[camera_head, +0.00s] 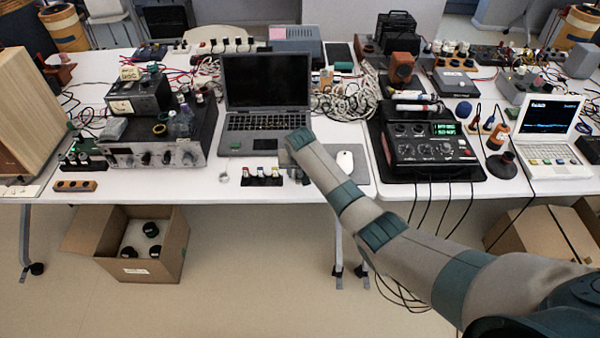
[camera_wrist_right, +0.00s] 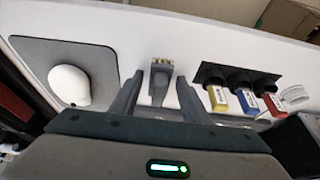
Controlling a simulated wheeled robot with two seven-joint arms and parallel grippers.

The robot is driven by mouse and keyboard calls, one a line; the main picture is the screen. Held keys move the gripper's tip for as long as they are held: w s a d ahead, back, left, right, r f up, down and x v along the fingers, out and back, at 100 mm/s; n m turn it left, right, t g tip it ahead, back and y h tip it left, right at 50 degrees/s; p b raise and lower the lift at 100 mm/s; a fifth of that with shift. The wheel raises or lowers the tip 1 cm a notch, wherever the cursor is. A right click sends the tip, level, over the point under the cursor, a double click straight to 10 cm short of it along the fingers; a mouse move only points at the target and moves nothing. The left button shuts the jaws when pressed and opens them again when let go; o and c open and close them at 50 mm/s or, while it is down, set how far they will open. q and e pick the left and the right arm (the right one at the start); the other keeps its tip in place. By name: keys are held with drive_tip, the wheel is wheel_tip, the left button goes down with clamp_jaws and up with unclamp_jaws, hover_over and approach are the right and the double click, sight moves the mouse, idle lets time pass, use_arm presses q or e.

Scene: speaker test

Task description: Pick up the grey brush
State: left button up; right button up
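The grey brush (camera_wrist_right: 159,84), with a pale yellowish end, lies on the white table in the right wrist view. My right gripper (camera_wrist_right: 160,98) is open, with one finger on each side of the brush and a visible gap on both sides. The brush's lower part is hidden behind the gripper body. In the head view my right gripper (camera_head: 297,158) is over the table in front of the laptop, and the brush is mostly hidden or too small to make out there. My left gripper is not in view.
An open laptop (camera_head: 266,82) and a black control box (camera_head: 428,150) crowd the table (camera_head: 215,190).

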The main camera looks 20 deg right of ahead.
drive_tip(key=c, duration=0.9)
drive_tip(key=shift+o, duration=0.2)
drive_tip(key=shift+r, duration=0.5)
drive_tip(key=r, duration=0.1)
drive_tip(key=r+b, duration=0.1)
drive_tip(key=r, duration=0.1)
drive_tip(key=shift+d+r, duration=0.1)
drive_tip(key=shift+d, duration=0.15)
drive_tip(key=s+d+r+b, duration=0.3)
drive_tip(key=d+r, duration=0.3)
drive_tip(key=d, duration=0.4)
drive_tip(key=shift+s+d+r, duration=0.2)
drive_tip(key=shift+d+r, duration=0.1)
drive_tip(key=shift+r, duration=0.1)
